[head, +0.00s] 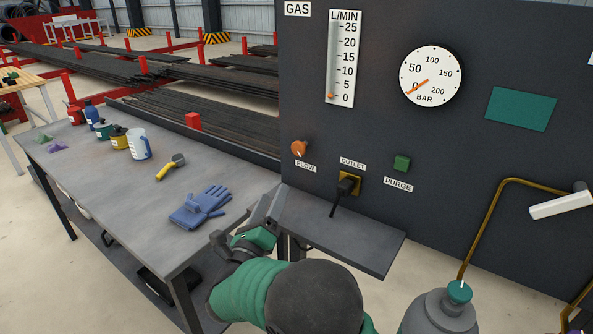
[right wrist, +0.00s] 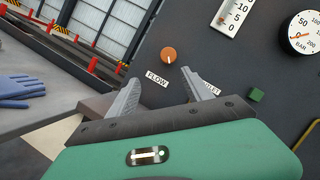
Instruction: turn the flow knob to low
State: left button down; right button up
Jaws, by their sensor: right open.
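The orange flow knob (head: 299,148) sits on the dark gas panel, just above its FLOW label (head: 305,166). In the right wrist view the knob (right wrist: 169,55) shows beyond the fingers, with a small pale mark near its lower edge. The L/MIN flow gauge (head: 341,58) has its orange marker close to 0. My right gripper (head: 273,207) is below the knob, apart from it. In the right wrist view my right gripper (right wrist: 161,84) is open with nothing between its fingers. My left gripper is not in view.
A black plug sits in the outlet (head: 348,184), right of the knob, above a grey shelf (head: 340,240). The green purge button (head: 402,162) is farther right. Blue gloves (head: 201,207) lie on the grey table (head: 110,190). The panel face around the knob is clear.

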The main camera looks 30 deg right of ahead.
aim_at(297, 151)
jog(key=shift+m+g+h, duration=0.3)
jog(key=shift+m, duration=0.3)
jog(key=p+x, duration=0.1)
jog(key=x, duration=1)
jog(key=s+r+p+x, duration=0.1)
jog(key=x, duration=0.4)
jog(key=shift+w+d+r+p, duration=0.1)
jog(key=shift+w+d+p, duration=0.1)
jog(key=shift+d+p, duration=0.15)
jog(key=shift+a, duration=0.1)
jog(key=shift+c, duration=1.1)
grip_shut()
jog(key=shift+n, duration=0.4)
